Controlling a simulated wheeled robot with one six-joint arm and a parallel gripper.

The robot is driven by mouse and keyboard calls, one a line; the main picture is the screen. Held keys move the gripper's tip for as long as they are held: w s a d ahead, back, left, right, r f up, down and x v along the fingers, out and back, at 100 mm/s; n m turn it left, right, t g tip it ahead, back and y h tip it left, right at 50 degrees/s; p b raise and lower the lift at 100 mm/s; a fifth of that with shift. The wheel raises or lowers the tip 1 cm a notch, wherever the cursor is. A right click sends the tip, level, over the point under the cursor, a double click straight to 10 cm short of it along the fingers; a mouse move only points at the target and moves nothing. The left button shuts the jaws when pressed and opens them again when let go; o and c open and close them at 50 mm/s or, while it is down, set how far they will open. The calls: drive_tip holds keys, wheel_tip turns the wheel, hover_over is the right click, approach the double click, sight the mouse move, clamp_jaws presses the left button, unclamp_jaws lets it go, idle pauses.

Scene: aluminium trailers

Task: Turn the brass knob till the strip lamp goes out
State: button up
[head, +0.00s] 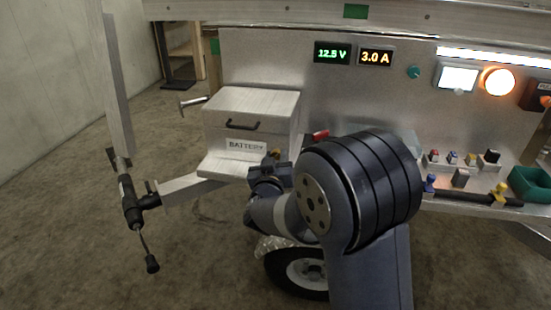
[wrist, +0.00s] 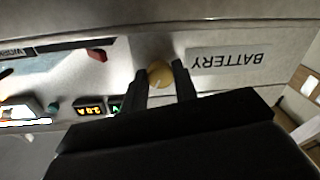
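The brass knob (wrist: 160,74) shows in the wrist view on the metal face beside the BATTERY label, with a pale pointer mark on it. My gripper (wrist: 159,70) has one dark finger on each side of it. The knob about fills the gap, but I cannot tell whether the fingers press on it. In the head view my gripper (head: 272,168) is at the right end of the battery box front, with a small bit of brass (head: 277,153) just above it. The strip lamp (head: 495,57) at the upper right is lit white.
The battery box (head: 252,105) has a handle and label. Displays read 12.5 V (head: 332,53) and 3.0 A (head: 376,57). A round amber lamp (head: 499,82) glows beside a lit square lamp (head: 459,77). Small coloured parts and a green bin (head: 531,184) are at the right.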

drive_tip(key=c, duration=0.5)
drive_tip(key=shift+f+m+b, duration=0.25)
drive_tip(key=shift+m+b, duration=0.75)
drive_tip(key=shift+b, duration=0.2)
drive_tip(key=shift+m+b, duration=0.75)
drive_tip(key=shift+m, duration=0.25)
drive_tip(key=shift+r+m, duration=0.2)
drive_tip(key=shift+m, duration=0.3)
drive_tip(key=o, duration=1)
drive_tip(key=s, duration=0.3)
drive_tip(key=s+a+p, duration=0.1)
drive_tip(key=s, duration=0.3)
drive_tip(key=s+p, duration=0.1)
drive_tip(key=s, duration=0.2)
drive_tip(key=shift+s+a+f, duration=0.2)
drive_tip(key=shift+s, duration=0.15)
drive_tip(key=shift+w, duration=0.15)
